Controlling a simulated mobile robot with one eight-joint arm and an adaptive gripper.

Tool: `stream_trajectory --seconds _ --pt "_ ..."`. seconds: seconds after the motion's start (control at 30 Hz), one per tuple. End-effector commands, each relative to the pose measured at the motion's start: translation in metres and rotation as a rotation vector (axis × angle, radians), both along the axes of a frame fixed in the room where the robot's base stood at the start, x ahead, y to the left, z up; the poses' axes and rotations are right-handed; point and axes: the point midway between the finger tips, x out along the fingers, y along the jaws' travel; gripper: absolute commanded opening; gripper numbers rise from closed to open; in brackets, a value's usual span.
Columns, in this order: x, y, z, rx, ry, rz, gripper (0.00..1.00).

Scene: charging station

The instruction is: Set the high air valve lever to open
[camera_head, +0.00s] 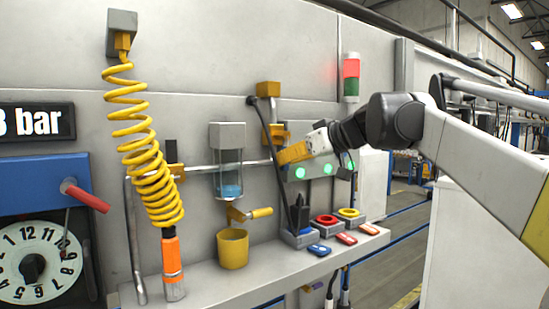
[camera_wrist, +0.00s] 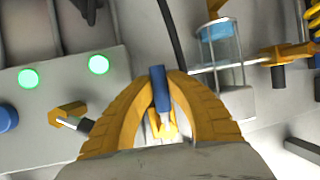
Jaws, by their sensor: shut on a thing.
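My gripper (camera_head: 292,154) has yellow fingers and reaches in from the right to the wall, beside the horizontal pipe. In the wrist view my gripper (camera_wrist: 160,82) is shut on a blue-handled lever (camera_wrist: 161,92), which lies between the two curved fingers. The lever's pale metal shank runs down to a yellow part between the finger bases. In the head view the fingers hide the lever, and a yellow valve body (camera_head: 277,132) shows just above them. I cannot tell the lever's exact angle.
A glass cylinder with blue liquid (camera_head: 228,178) hangs left of my gripper. A panel with green lights (camera_head: 318,168) is close on the right. A shelf (camera_head: 215,282) below carries a yellow cup (camera_head: 232,248) and coloured rings. A black hose (camera_head: 268,138) passes close to the fingers.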

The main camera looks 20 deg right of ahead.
Motion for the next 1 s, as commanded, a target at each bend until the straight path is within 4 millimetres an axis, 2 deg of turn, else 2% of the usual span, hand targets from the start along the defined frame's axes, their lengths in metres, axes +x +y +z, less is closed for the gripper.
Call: stream_trajectory --seconds 0.57,0.6,0.67,1.0 --pt "0.001 -0.0019 0.0012 -0.027 -0.012 -0.002 0.0" --pt "0.001 -0.0019 0.0012 -0.027 -0.012 -0.002 0.25" --pt "0.001 -0.0019 0.0011 -0.027 -0.011 -0.002 0.4" --pt "-0.0014 -0.003 0.0015 -0.027 -0.01 -0.001 0.4"
